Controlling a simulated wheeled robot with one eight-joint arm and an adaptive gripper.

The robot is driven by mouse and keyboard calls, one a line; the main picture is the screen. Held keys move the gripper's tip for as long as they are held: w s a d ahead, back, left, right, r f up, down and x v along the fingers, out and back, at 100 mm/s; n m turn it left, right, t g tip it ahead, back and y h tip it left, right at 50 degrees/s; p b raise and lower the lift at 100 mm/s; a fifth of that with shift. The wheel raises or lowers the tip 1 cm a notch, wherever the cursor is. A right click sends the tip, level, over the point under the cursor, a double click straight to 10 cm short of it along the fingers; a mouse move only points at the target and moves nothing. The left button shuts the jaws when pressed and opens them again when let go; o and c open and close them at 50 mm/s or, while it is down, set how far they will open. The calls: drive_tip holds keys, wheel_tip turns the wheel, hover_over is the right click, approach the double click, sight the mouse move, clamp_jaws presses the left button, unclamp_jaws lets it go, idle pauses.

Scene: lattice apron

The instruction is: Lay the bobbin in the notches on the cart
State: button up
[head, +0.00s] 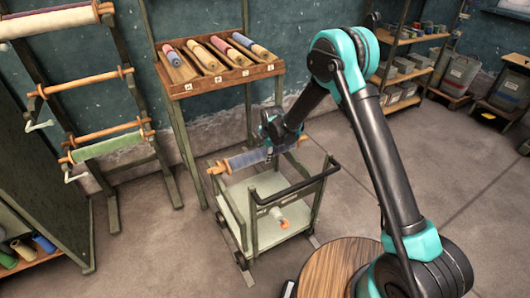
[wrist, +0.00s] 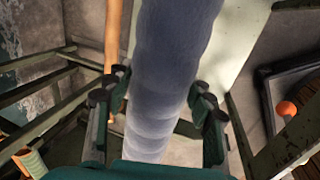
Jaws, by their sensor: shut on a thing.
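The bobbin (head: 247,159), wound with blue-grey yarn on a wooden core with orange-brown ends, lies nearly level above the back part of the cart. My gripper (head: 270,148) is over its middle in the head view. In the wrist view the yarn (wrist: 168,70) runs between the two fingers of my gripper (wrist: 160,108), one on each side. The cart (head: 238,200) has a pale deck, green posts and a dark push handle. The notches are too small or hidden to make out. I cannot tell whether the bobbin's ends touch the posts.
A rack (head: 177,88) with several yarn bobbins on its sloped top stands behind the cart. A frame with rollers (head: 107,132) stands at the left. A round wooden table (head: 335,270) is in front. Shelves (head: 400,75) stand at the back right. Floor right of the cart is clear.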

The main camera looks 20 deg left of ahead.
wheel_tip(320, 180, down, 9)
idle(0.8)
drive_tip(key=shift+f, duration=1.9)
idle(1.7)
drive_tip(key=o, duration=1.7)
drive_tip(key=shift+c, duration=0.2)
drive_tip(key=v, duration=1.2)
drive_tip(key=shift+w+d, duration=0.1)
drive_tip(key=shift+d, duration=0.05)
